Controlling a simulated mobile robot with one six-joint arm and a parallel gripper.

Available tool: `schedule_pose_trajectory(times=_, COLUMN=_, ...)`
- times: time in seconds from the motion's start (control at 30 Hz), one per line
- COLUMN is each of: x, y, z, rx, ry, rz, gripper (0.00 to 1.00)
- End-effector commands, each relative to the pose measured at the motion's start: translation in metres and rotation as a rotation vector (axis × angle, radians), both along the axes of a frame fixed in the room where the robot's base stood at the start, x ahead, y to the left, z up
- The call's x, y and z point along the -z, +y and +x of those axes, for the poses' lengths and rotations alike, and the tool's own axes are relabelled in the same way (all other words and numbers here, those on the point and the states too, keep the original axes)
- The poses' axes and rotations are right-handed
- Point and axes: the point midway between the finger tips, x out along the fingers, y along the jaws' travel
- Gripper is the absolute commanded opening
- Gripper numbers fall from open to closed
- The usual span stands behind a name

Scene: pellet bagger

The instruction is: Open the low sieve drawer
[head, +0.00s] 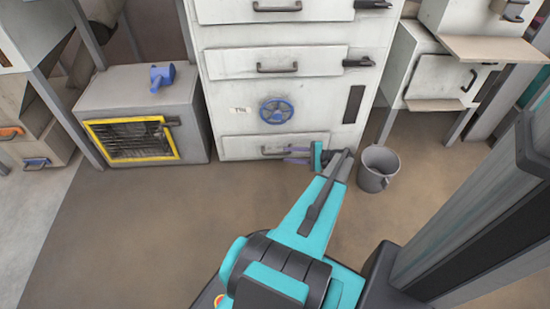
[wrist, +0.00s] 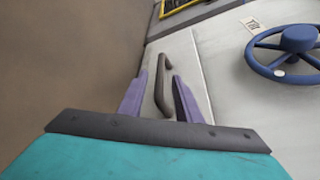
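The low sieve drawer (head: 240,148) is at the bottom of the tall white cabinet, and its front looks flush with the cabinet face. Its dark bar handle (head: 270,151) shows beside my gripper (head: 288,154), which reaches in from the right in the head view. In the wrist view the handle (wrist: 160,85) lies between the two purple fingers of my gripper (wrist: 159,78). The fingers stand apart, one on each side of the bar, with visible gaps. How deep they reach around the bar is hard to tell.
A blue handwheel (head: 277,110) sits on the cabinet above the drawer. A grey bucket (head: 378,169) stands on the floor right of my gripper. A grey box with a yellow-framed grille (head: 133,139) stands to the left. The brown floor (head: 170,230) in front is clear.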

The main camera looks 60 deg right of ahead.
Motion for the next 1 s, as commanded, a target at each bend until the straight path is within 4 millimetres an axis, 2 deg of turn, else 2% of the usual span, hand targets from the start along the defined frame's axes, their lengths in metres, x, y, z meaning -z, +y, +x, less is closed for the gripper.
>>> schedule_pose_trajectory(times=0.2, x=0.009, y=0.01, z=0.03, rx=-0.001, ry=0.001, rz=0.001, gripper=0.31)
schedule_pose_trajectory(times=0.43, x=0.014, y=0.016, z=0.054, rx=0.0, ry=0.0, rz=0.001, gripper=0.31)
schedule_pose_trajectory(times=0.6, x=0.015, y=0.018, z=0.062, rx=0.0, ry=0.0, rz=0.001, gripper=0.31)
schedule_pose_trajectory(times=0.9, x=0.014, y=0.019, z=0.063, rx=0.0, ry=0.0, rz=0.001, gripper=0.31)
schedule_pose_trajectory(times=1.0, x=0.014, y=0.019, z=0.063, rx=0.0, ry=0.0, rz=0.001, gripper=0.16)
